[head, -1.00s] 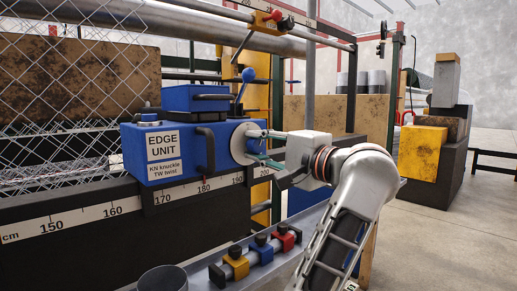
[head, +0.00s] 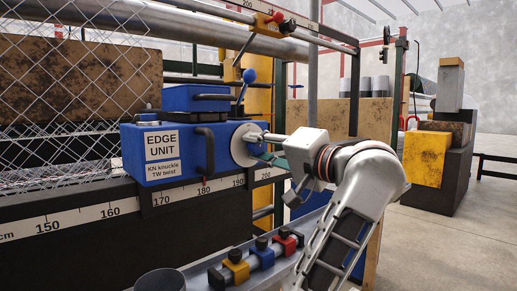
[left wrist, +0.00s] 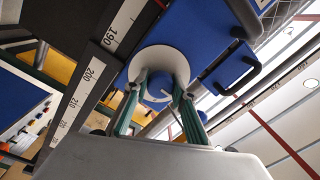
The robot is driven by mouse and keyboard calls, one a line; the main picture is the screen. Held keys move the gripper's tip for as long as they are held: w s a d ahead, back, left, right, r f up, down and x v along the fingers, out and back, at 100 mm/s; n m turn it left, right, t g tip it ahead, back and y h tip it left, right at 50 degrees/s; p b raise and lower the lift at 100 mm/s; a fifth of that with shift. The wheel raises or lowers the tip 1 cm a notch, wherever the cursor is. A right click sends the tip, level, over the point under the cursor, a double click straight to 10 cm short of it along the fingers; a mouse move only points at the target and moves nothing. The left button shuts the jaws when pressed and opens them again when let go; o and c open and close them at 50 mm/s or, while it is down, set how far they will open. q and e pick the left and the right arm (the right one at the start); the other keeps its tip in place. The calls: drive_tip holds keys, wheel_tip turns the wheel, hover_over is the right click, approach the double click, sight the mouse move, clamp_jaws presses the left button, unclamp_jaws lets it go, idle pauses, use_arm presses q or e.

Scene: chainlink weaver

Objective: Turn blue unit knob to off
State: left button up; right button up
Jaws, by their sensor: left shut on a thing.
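The blue edge unit (head: 178,150) sits on the machine's rail, with a lettered white label on its front. On its right end is a pale round dial plate (head: 244,145); the plate shows in the left wrist view (left wrist: 160,56) too. In that view a blue knob (left wrist: 158,88) with a white pointer mark stands at the plate's centre. My left gripper (head: 262,147) reaches the plate from the right. Its green-padded fingers lie on both sides of the knob and are shut on it. The plate's markings are not readable. My right gripper is not in view.
A numbered scale (head: 130,206) runs along the rail below the unit. A blue-balled lever (head: 247,80) rises behind it. A tray in front holds yellow, blue and red clamps (head: 262,254) and a grey cup (head: 161,281). Wire mesh (head: 75,70) hangs at left.

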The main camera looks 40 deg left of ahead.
use_arm(q)
drive_tip(key=shift+r, duration=0.15)
drive_tip(key=o, duration=1.1)
drive_tip(key=shift+s+d+f, duration=0.1)
drive_tip(key=shift+s+d, duration=0.05)
drive_tip(key=shift+d, duration=1.7)
drive_tip(key=shift+s+d+f, duration=0.1)
drive_tip(key=shift+d, duration=1.75)
